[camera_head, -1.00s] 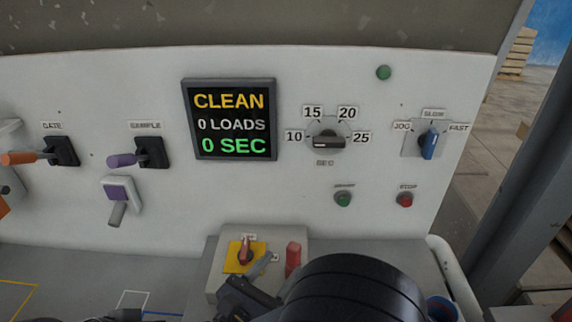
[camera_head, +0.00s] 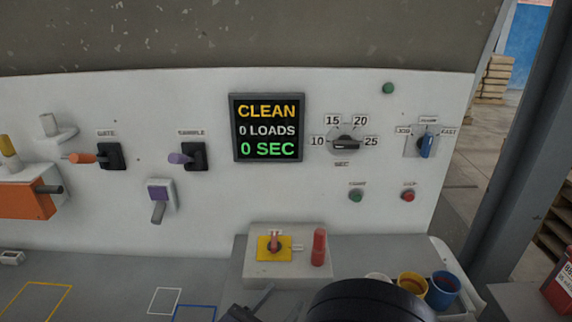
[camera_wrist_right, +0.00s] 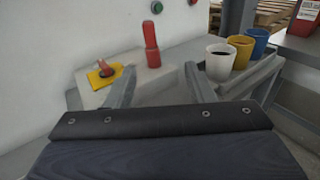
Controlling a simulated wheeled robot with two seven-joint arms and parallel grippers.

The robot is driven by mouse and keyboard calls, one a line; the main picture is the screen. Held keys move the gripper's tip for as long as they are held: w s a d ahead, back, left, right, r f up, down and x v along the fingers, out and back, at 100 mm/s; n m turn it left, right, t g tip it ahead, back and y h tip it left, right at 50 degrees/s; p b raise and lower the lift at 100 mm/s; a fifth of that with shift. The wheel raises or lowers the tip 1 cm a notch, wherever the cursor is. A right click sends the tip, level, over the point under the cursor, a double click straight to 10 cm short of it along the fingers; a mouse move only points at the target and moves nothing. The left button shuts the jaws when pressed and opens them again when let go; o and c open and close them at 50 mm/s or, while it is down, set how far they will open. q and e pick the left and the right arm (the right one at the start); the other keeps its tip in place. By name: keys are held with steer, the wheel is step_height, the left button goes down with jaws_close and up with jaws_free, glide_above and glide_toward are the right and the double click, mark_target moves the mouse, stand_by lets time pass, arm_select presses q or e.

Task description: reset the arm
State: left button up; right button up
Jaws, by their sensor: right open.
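My right gripper (camera_wrist_right: 160,92) is open and empty, its two fingers spread apart in the right wrist view. In the head view it shows low at the bottom, partly hidden by my dark arm link. Ahead of it is a grey box (camera_head: 258,268) with a red rotary switch (camera_head: 275,241) on a yellow plate and an upright red handle (camera_head: 319,246). In the right wrist view the red handle (camera_wrist_right: 151,45) stands beyond the gap between the fingers, apart from them. My left gripper is not in view.
The white panel has a screen (camera_head: 268,128) reading CLEAN, 0 LOADS, 0 SEC, a dial (camera_head: 345,144), a blue speed switch (camera_head: 426,146), gate lever (camera_head: 83,158) and sample lever (camera_head: 182,158). White, yellow (camera_head: 412,283) and blue (camera_head: 443,290) cups stand at the right. The left counter is mostly clear.

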steer(key=s+d+f+m+g+y, duration=0.25)
steer(key=d+m+g, duration=0.45)
steer(key=d, duration=0.4)
steer(key=s+d+f+m+g+y, duration=0.1)
steer(key=s+d+m+g, duration=0.2)
steer(key=d+m+g, duration=0.55)
steer(key=s+d+r+m+t+y, duration=0.1)
steer(key=s+m+t+y, duration=0.2)
steer(key=m+y, duration=0.2)
steer(key=s+d+r+m+t+y+p, duration=0.1)
steer(key=s+r+m+t+y, duration=0.1)
steer(key=m, duration=0.8)
steer(key=s+t+y, duration=0.1)
steer(key=y, duration=0.1)
steer(key=shift+s+d+y, duration=0.35)
steer(key=shift+s, duration=0.05)
